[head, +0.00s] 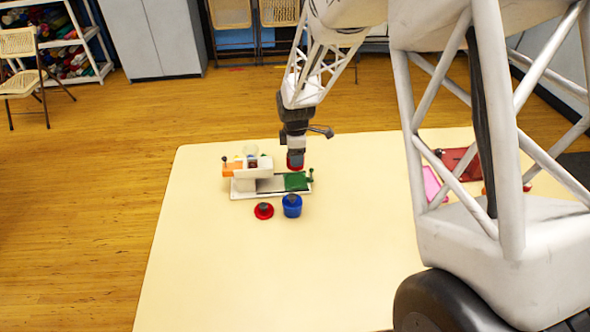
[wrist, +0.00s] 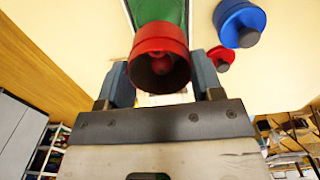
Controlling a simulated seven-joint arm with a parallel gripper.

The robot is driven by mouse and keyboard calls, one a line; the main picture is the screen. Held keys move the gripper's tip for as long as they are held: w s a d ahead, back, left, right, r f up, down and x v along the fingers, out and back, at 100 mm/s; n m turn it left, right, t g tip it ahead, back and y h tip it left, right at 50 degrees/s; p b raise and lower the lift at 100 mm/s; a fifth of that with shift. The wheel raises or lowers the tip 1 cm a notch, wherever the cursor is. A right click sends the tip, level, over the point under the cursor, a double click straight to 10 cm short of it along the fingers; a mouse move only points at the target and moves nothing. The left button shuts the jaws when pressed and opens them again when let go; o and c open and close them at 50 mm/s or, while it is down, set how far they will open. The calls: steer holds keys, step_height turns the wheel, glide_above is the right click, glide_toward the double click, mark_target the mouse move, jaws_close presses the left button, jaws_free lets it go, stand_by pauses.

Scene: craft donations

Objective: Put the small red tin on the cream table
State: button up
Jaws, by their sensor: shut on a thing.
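The small red tin (head: 296,162) is between the fingers of my gripper (head: 295,150), above the green end of a white apparatus. In the wrist view the red tin (wrist: 160,42) has its open mouth towards the camera, and something round and red shows inside. My gripper (wrist: 162,72) is shut on it, a finger at each side. Whether the tin touches the green part (head: 296,181) below is hard to tell. The cream table (head: 230,270) spreads beneath. A red lid with a dark knob (head: 263,211) lies on the table.
The white apparatus (head: 245,186) has an orange part at its left. A blue tin with a dark knob (head: 292,207) stands next to the red lid. A pink item (head: 433,187) and a red box (head: 460,160) are at the right, partly behind my arm. The table's front left is clear.

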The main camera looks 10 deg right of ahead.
steer(key=s+d+f+n, duration=0.4)
steer(key=s+d+n, duration=0.2)
steer(key=s, duration=0.5)
steer(key=shift+d, duration=0.4)
steer(key=shift+f, duration=0.15)
steer(key=shift+f, duration=1.8)
steer(key=shift+f, duration=0.6)
stand_by(0.5)
steer(key=o, duration=0.9)
steer(key=shift+c, duration=0.2)
steer(key=shift+r, duration=0.15)
